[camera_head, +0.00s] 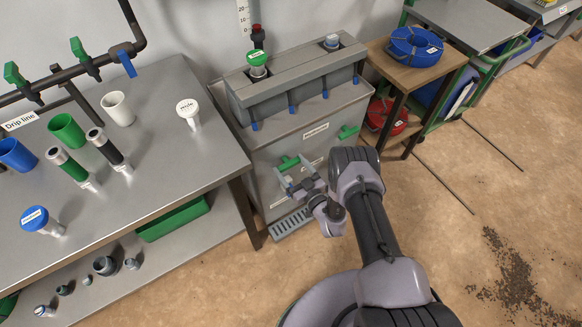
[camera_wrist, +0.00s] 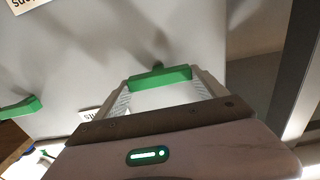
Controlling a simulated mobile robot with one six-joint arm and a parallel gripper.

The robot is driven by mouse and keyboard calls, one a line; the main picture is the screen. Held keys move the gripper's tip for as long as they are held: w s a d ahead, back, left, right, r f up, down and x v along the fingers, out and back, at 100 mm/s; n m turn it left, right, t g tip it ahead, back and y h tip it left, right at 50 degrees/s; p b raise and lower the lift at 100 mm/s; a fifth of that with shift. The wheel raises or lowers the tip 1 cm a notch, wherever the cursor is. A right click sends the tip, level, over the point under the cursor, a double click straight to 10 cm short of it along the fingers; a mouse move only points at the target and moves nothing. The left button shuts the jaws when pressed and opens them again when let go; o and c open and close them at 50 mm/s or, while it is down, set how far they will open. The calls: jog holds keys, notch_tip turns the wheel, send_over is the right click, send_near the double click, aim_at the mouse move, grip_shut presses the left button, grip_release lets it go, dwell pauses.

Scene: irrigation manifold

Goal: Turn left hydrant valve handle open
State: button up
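The left hydrant valve handle (camera_head: 288,163) is a green bar on the front of the grey metal cabinet (camera_head: 262,165). It also shows in the wrist view as a green bar (camera_wrist: 160,76), lying nearly level. My gripper (camera_head: 294,177) is in front of it. In the wrist view my gripper (camera_wrist: 166,88) is open, with one finger towards each end of the bar; whether either finger touches it I cannot tell. A second green handle (camera_head: 348,131) is higher and to the right on the cabinet; in the wrist view it (camera_wrist: 20,107) is at the left edge.
A steel workbench (camera_head: 165,165) with cups and filter parts stands to the left. A floor grate (camera_head: 290,221) lies below the cabinet. A wooden shelf (camera_head: 420,70) with blue and red hose coils is to the right. The floor in front is mostly clear.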

jog(key=shift+c, duration=0.7)
jog(key=shift+n, duration=0.3)
jog(key=n+p, duration=0.1)
jog(key=n, duration=0.2)
jog(key=shift+s+n+p, duration=0.15)
jog(key=shift+n+p, duration=0.15)
jog(key=n+p, duration=0.1)
jog(key=n, duration=0.4)
jog(key=shift+a+f, duration=0.1)
jog(key=shift+a, duration=0.05)
jog(key=n, duration=0.3)
jog(key=n+p, duration=0.1)
jog(key=n, duration=0.2)
jog(key=n+p, duration=0.1)
jog(key=n, duration=0.2)
jog(key=shift+f, duration=0.25)
jog(key=shift+n, duration=0.3)
jog(key=shift+s, duration=0.1)
